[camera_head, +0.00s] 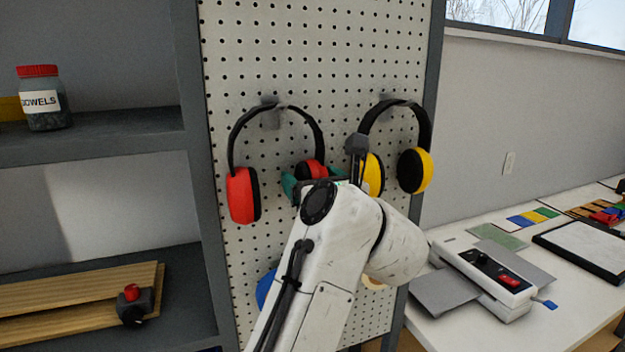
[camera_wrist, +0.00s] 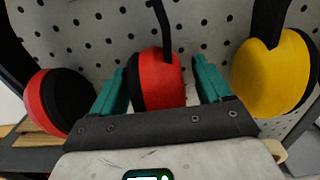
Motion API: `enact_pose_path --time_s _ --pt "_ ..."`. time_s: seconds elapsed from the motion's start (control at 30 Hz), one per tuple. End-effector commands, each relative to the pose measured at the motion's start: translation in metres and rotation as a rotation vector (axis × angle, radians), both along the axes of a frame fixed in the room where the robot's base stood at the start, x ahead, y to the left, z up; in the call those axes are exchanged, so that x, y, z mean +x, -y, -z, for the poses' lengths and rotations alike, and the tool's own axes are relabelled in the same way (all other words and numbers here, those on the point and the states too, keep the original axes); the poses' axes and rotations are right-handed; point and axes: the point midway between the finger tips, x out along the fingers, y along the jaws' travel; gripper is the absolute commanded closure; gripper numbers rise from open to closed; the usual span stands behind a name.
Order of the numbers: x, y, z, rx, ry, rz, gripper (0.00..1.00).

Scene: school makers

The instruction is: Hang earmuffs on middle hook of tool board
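The red earmuffs (camera_head: 241,194) hang by their black band from a grey hook (camera_head: 269,116) on the white pegboard (camera_head: 310,50). My gripper (camera_head: 312,176) is at their right cup. In the wrist view, the gripper (camera_wrist: 161,82) is open, with one teal finger on each side of this red cup (camera_wrist: 158,80); small gaps show, and I cannot tell whether either finger touches it. The other red cup (camera_wrist: 50,98) is left of the fingers. Yellow earmuffs (camera_head: 414,170) hang to the right, and a yellow cup (camera_wrist: 270,80) is close to the right finger. My arm hides the lower board.
A blue object (camera_head: 266,289) is partly hidden behind my arm, low on the board. Shelves at left hold a dowel jar (camera_head: 44,98) and wooden boards with a red-and-black tool (camera_head: 134,304). A white table (camera_head: 570,318) at right carries a machine (camera_head: 487,275).

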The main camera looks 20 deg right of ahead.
Motion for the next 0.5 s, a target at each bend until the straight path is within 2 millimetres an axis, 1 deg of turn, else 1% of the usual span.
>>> enact_pose_path --time_s 0.33,0.43,0.5 --pt "-0.003 0.0 0.0 0.0 0.001 0.0 0.17" --pt "-0.012 0.0 0.001 0.0 0.001 0.0 0.17" --pt "-0.023 0.0 0.001 0.0 0.002 0.001 0.17"
